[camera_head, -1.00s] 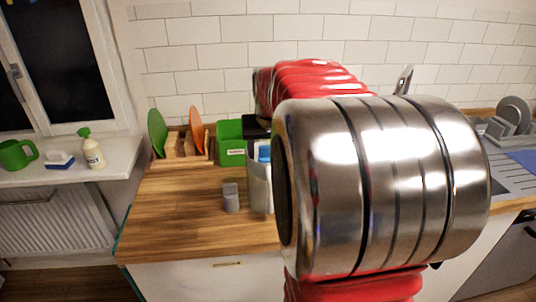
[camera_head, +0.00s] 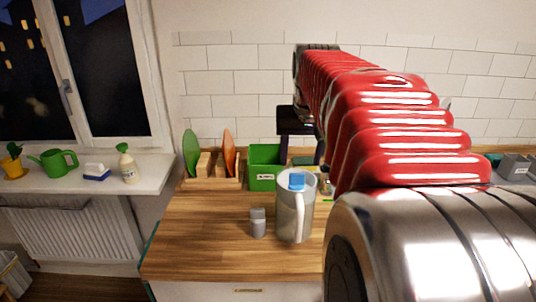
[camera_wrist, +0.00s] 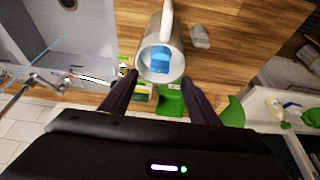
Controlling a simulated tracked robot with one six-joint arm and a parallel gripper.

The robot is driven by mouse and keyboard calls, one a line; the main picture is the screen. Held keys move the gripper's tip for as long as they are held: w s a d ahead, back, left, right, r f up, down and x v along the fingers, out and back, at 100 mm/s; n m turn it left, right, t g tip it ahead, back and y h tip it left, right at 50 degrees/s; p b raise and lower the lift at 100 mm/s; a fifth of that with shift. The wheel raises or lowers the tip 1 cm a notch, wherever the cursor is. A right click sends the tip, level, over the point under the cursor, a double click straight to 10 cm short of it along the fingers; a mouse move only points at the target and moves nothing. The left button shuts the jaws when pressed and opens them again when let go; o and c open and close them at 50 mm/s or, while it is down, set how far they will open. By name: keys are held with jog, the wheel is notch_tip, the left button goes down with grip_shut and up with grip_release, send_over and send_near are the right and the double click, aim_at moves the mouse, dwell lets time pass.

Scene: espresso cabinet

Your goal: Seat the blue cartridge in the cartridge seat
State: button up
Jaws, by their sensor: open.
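A blue block, which looks like the blue cartridge (camera_head: 297,181), is inside a grey jug (camera_head: 290,218) on the wooden counter, its top showing at the jug's mouth. The wrist view also shows the blue cartridge (camera_wrist: 160,57) inside the jug's round rim (camera_wrist: 176,72). My gripper (camera_wrist: 159,78) is open and empty, its two dark fingers spread on either side of the jug's mouth in that picture. I cannot tell the height between the fingers and the jug. I cannot make out the cartridge seat in either view.
A small grey canister (camera_head: 258,223) stands left of the jug. A green bin (camera_head: 264,170) and a wooden rack (camera_head: 212,182) with green and orange plates stand behind. My red arm hides the counter's right part. The counter's front left is clear.

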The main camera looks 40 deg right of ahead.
dwell(0.4)
jog(key=s+a+f+n+y, duration=0.1)
jog(key=s+a+f, duration=0.3)
jog(key=a, duration=0.5)
jog(key=s+a+f+n+t, duration=0.1)
jog(key=s+a+f+n, duration=0.2)
jog(key=a, duration=0.7)
jog(key=s+a+f+n+y, duration=0.1)
jog(key=s+a+f+n, duration=0.2)
jog(key=a, duration=0.6)
notch_tip(320, 180, down, 3)
jog(key=shift+s+a+r+t+y, duration=0.15)
jog(key=shift+s+a+t+y, duration=0.2)
jog(key=shift+s, duration=0.85)
jog(key=shift+d, duration=0.1)
jog(key=shift+c, duration=0.2)
